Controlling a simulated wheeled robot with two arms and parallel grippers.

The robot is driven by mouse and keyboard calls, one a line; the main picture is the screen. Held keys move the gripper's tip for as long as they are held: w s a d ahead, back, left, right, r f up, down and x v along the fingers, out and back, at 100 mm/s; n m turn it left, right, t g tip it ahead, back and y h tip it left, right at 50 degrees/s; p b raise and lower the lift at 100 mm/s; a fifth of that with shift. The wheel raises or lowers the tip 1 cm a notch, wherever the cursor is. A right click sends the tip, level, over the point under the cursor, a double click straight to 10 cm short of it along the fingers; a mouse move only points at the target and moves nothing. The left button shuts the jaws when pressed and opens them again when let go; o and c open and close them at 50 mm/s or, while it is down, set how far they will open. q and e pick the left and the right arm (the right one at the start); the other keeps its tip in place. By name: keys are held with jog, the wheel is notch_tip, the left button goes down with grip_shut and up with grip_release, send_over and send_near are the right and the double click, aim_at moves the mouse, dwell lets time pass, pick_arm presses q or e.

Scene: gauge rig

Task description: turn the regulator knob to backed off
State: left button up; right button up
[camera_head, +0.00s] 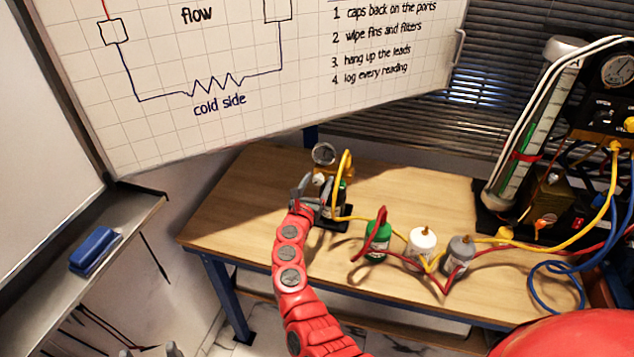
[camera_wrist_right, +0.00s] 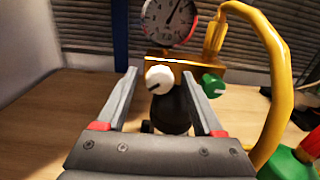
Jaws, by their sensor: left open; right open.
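The regulator (camera_head: 341,186) stands at the back left of the wooden bench, with a round gauge (camera_head: 324,153) on top. In the right wrist view its gauge (camera_wrist_right: 170,20) sits above a brass block (camera_wrist_right: 200,70) with a white knob (camera_wrist_right: 159,80) in front and a green knob (camera_wrist_right: 213,86) at the right. My right gripper (camera_head: 316,191) is at the regulator, open. Its fingers (camera_wrist_right: 159,75) show on either side of the white knob, with gaps at both sides; how deep the knob sits between them is unclear. My left gripper (camera_head: 148,352) shows only its fingertips at the bottom left edge, apart.
A yellow hose (camera_wrist_right: 278,90) arches close to the right of the right gripper. A manifold rig (camera_head: 610,110) fills the right. The bench's left end (camera_head: 220,225) is clear.

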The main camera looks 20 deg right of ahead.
grip_shut()
